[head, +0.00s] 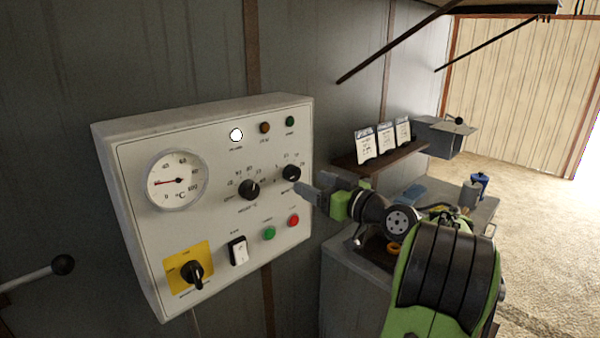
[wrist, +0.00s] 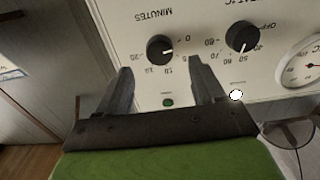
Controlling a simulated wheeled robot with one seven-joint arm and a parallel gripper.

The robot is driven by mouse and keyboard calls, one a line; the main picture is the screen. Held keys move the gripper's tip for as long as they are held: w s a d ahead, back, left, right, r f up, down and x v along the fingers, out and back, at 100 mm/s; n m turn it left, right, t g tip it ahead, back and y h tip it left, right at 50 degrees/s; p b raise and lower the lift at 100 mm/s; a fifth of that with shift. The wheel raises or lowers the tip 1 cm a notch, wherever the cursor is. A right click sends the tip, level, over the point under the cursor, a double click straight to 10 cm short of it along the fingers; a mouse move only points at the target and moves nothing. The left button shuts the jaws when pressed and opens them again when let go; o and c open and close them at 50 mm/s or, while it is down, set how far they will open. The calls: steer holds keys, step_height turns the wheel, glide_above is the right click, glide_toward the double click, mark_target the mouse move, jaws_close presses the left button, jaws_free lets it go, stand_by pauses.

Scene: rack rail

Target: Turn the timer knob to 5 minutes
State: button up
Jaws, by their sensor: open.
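The black timer knob (head: 291,172) is on the right side of the white control panel (head: 130,180). In the wrist view the timer knob (wrist: 160,49) appears upside down under the word MINUTES. Its white mark points right, roughly toward the 0; the exact reading is too small to tell. My gripper (head: 312,185) is open and empty, just right of the knob in the head view. In the wrist view its fingertips (wrist: 160,63) spread to either side of the knob's position. I cannot tell how far the tips are from the panel.
A temperature knob (head: 249,189) sits left of the timer knob. Green (head: 269,234) and red (head: 293,221) buttons, a rocker switch (head: 239,251), a yellow-backed rotary switch (head: 192,272) and a dial gauge (head: 174,181) share the panel. A shelf with cards (head: 381,158) stands right.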

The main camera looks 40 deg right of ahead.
mark_target(296, 175)
steer(key=w+p, duration=0.1)
steer(key=w, duration=0.4)
steer(key=shift+w, duration=0.25)
steer(key=c, duration=1.1)
steer(key=shift+o, duration=0.2)
steer(key=shift+m, duration=0.3)
steer(key=m+p, duration=0.1)
steer(key=m, duration=0.3)
steer(key=shift+m+p, duration=0.75)
steer(key=shift+m, duration=1.45)
